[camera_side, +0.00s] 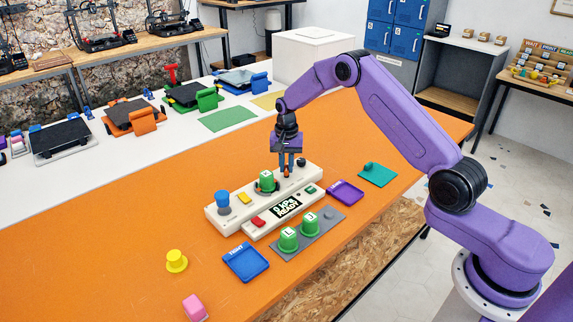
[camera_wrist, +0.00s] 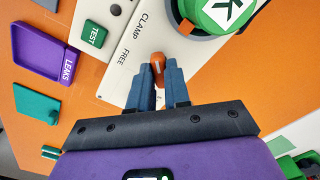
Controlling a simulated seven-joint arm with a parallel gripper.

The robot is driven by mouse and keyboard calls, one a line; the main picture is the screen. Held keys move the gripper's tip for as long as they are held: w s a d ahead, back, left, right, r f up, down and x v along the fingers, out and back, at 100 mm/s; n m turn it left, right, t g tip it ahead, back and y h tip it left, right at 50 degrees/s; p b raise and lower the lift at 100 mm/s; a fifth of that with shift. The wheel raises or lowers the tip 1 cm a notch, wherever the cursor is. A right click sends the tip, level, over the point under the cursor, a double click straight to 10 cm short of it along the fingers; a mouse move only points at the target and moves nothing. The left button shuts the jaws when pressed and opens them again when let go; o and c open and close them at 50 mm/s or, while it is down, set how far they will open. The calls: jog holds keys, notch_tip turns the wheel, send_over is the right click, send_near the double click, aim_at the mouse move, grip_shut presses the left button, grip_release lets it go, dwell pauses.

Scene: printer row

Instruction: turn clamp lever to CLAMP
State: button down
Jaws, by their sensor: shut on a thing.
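The clamp lever (camera_wrist: 158,62) is a small orange handle on the white panel (camera_wrist: 105,85), next to the printed words CLAMP and FREE. In the wrist view my gripper (camera_wrist: 163,75) has its blue fingers on both sides of the lever, shut on it. The lever's end sits beside the word FREE, with CLAMP farther up the picture; its exact angle is partly hidden by the fingers. In the side view my gripper (camera_side: 287,173) points down at the panel's far part, right of a green cylinder marked K (camera_side: 266,182).
A green TEST button (camera_wrist: 94,34) and a purple LEAKS tray (camera_wrist: 42,52) lie near the lever. Green cylinders L (camera_side: 289,240) and J (camera_side: 309,226) stand on a grey plate. A blue tray (camera_side: 246,262) lies in front.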

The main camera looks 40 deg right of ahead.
aim_at(287, 167)
dwell(0.3)
jog(key=c, duration=1.1)
grip_release()
notch_tip(287, 167, up, 18)
jog(key=shift+f, duration=0.25)
jog(key=s+a+r+n, duration=0.2)
jog(key=s+a+n, duration=0.4)
jog(key=s, duration=0.4)
jog(key=s+a+r+n, duration=0.2)
jog(key=s+a+n, duration=0.3)
jog(key=s+a, duration=0.45)
jog(key=s+d+f+n, duration=0.1)
jog(key=s+d+n, duration=0.1)
jog(key=s, duration=0.6)
jog(key=s+d+f+n, duration=0.1)
jog(key=s+d+n, duration=0.1)
jog(key=s+n, duration=0.3)
jog(key=s+d+f+n, duration=0.1)
jog(key=s+d+n, duration=0.1)
jog(key=s, duration=1)
jog(key=shift+s+d+f+n, duration=0.25)
jog(key=shift+f+n, duration=0.15)
jog(key=shift+n, duration=0.5)
